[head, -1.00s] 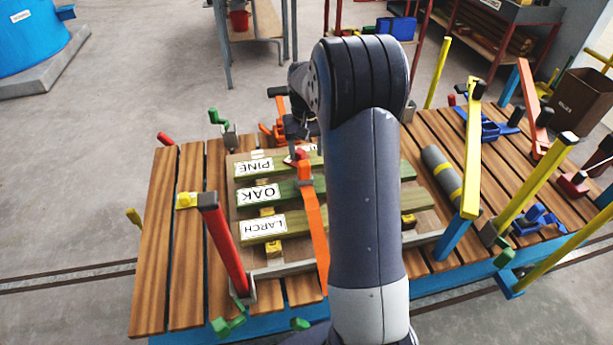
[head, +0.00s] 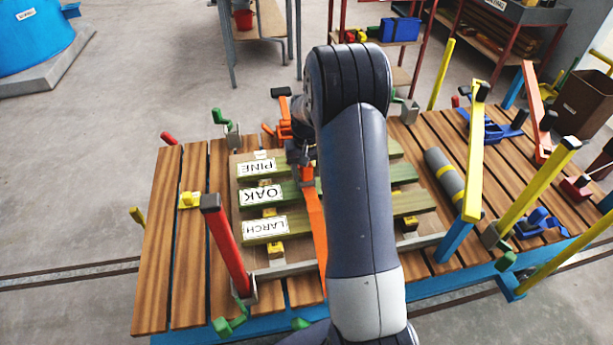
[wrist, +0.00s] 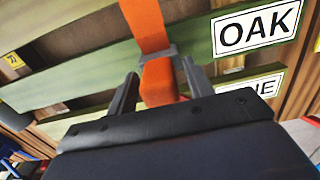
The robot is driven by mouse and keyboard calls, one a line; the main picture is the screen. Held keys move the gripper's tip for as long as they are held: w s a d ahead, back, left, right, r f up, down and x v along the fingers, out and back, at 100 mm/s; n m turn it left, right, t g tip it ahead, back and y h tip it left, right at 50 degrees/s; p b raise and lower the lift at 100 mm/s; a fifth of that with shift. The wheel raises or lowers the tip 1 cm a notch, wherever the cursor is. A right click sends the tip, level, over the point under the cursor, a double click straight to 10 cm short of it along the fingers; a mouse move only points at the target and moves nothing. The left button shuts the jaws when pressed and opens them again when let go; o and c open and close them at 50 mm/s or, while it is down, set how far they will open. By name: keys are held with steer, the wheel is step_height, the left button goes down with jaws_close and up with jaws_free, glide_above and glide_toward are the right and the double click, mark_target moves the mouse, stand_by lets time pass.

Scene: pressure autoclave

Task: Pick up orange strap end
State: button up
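The orange strap (head: 316,225) runs across the labelled boards in the head view. Its end (wrist: 158,85) shows in the wrist view, just past a grey band (wrist: 158,54) around the strap. My gripper (wrist: 160,82) has its two dark fingers on either side of the orange end, with a narrow gap visible on each side. It looks open and not clamped on the strap. In the head view my gripper (head: 305,172) is low over the boards at the strap's far end, and my arm hides part of the strap.
Boards labelled PINE (head: 259,167), OAK (head: 261,194) and LARCH (head: 264,227) lie on the slatted wooden table (head: 155,260). A red post (head: 228,250) stands left of the strap. A grey roll (head: 444,174) and yellow bars (head: 473,160) are to the right.

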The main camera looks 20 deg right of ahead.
steer(key=c, duration=0.9)
steer(key=shift+r, duration=0.1)
